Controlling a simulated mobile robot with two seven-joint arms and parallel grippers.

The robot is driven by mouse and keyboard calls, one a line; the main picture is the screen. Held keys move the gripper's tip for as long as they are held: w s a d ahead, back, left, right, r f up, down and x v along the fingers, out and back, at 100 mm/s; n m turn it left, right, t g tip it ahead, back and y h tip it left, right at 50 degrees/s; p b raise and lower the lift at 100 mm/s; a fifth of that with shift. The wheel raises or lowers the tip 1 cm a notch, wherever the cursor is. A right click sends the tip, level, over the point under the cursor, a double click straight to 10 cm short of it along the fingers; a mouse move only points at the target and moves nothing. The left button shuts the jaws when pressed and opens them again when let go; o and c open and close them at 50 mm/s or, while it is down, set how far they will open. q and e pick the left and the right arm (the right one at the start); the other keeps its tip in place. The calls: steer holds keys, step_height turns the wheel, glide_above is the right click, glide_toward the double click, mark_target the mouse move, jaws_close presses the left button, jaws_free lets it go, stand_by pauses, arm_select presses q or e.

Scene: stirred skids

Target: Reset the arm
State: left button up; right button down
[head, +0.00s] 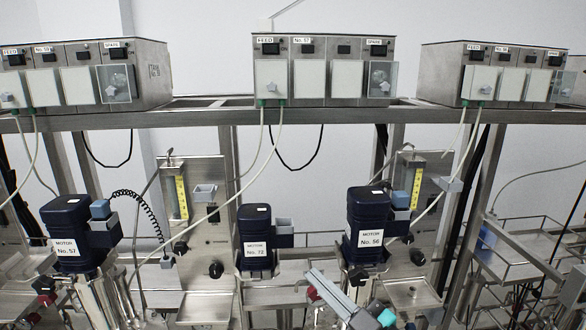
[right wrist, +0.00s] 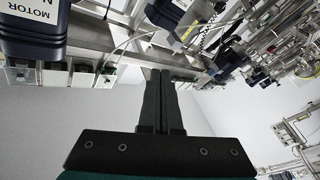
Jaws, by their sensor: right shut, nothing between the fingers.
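My left gripper does not show.
Motors No. 57 (head: 72,235) and No. 72 (head: 255,238) stand on the skids. Control boxes (head: 325,75) sit on a metal rail (head: 200,117). Thin cables hang down from the boxes. Steel trays (head: 515,262) stand at the right.

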steer(key=s+d+f+m+g+h, duration=0.1)
steer(key=s+d+f+m+h, duration=0.2)
steer(key=d+f+m+h, duration=0.35)
steer(key=s+d+f+m+g+h, duration=0.1)
steer(key=s+d+f+m+h, duration=0.2)
steer(key=d+f+m+h, duration=0.4)
steer(key=s+a+f+n+g, duration=0.1)
steer(key=s+f+g, duration=0.4)
steer(key=s, duration=0.4)
steer(key=s+a+f+n+g, duration=0.1)
steer(key=s+f+g, duration=0.35)
steer(key=s, duration=0.55)
step_height(320, 180, down, 32)
steer(key=s+g+b, duration=0.2)
steer(key=b, duration=0.9)
steer(key=s+d+f+b, duration=0.1)
steer(key=s+f+b, duration=0.4)
steer(key=f, duration=0.7)
steer(key=s+d+f+g+b, duration=0.1)
steer(key=s+f+b, duration=0.4)
steer(key=s+f, duration=0.5)
steer(key=shift+d+f+y, duration=0.35)
steer(key=shift+f, duration=0.5)
